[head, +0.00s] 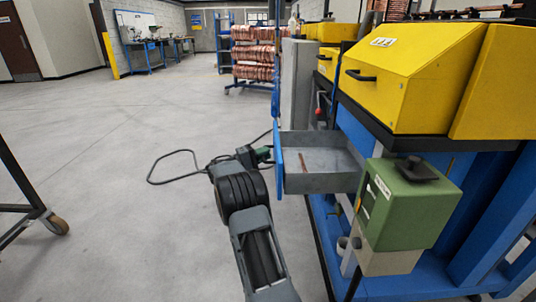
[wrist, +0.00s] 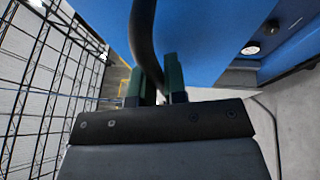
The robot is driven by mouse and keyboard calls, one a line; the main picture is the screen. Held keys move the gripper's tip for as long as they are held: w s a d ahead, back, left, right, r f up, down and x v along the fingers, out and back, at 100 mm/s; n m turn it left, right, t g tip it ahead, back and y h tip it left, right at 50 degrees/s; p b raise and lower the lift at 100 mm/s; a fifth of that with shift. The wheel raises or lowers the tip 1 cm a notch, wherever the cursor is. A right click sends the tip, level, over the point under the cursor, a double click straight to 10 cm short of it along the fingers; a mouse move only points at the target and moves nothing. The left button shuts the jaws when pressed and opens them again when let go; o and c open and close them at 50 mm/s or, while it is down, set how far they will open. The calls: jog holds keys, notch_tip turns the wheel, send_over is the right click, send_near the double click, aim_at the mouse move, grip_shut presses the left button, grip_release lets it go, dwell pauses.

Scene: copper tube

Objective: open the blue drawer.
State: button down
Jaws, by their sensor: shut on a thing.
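The blue drawer stands pulled out from the blue machine frame in the head view. Its blue front panel (head: 279,165) faces left, and its grey tray (head: 325,181) is open to view. A thin reddish-brown piece (head: 303,161) lies in it. My gripper (head: 264,154) is at the outer side of the blue front. In the wrist view, my gripper's green fingers (wrist: 154,85) stand on either side of the black curved handle (wrist: 144,35) and are shut on it. The blue panel (wrist: 210,40) fills the upper right there. The grip itself is hidden in the head view.
A green box-shaped unit (head: 400,205) stands just right of the tray. Yellow housings (head: 415,75) overhang above. A black cable (head: 165,160) loops by my arm. A wheeled cart leg (head: 45,215) is at far left. The grey floor (head: 110,130) left of the drawer is clear.

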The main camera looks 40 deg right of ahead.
dwell(0.3)
jog(key=c, duration=1.2)
grip_release()
jog(key=p+v, duration=0.3)
jog(key=v, duration=1)
jog(key=shift+w+a, duration=0.1)
jog(key=shift+a, duration=0.3)
jog(key=s+a+r+n+t+y+p, duration=0.15)
jog(key=s+r+y+p, duration=0.3)
jog(key=r+p, duration=0.6)
jog(key=s+a+r+t+y+p, duration=0.3)
jog(key=s+a+r+y+p, duration=0.2)
jog(key=s+a+r+p, duration=0.2)
jog(key=s+a+r+n+t+y+p, duration=0.1)
jog(key=s+a+r+t+y+p, duration=0.1)
jog(key=s+a+r+y+p, duration=0.2)
jog(key=s+a+r+t+y+p, duration=0.3)
jog(key=s+a+r+y+p, duration=0.2)
jog(key=s+a+r+p, duration=0.6)
jog(key=shift+s+r+n+t+y+p, duration=0.1)
jog(key=shift+r+n+t+y+p, duration=0.1)
jog(key=shift+n+t+y+p, duration=0.2)
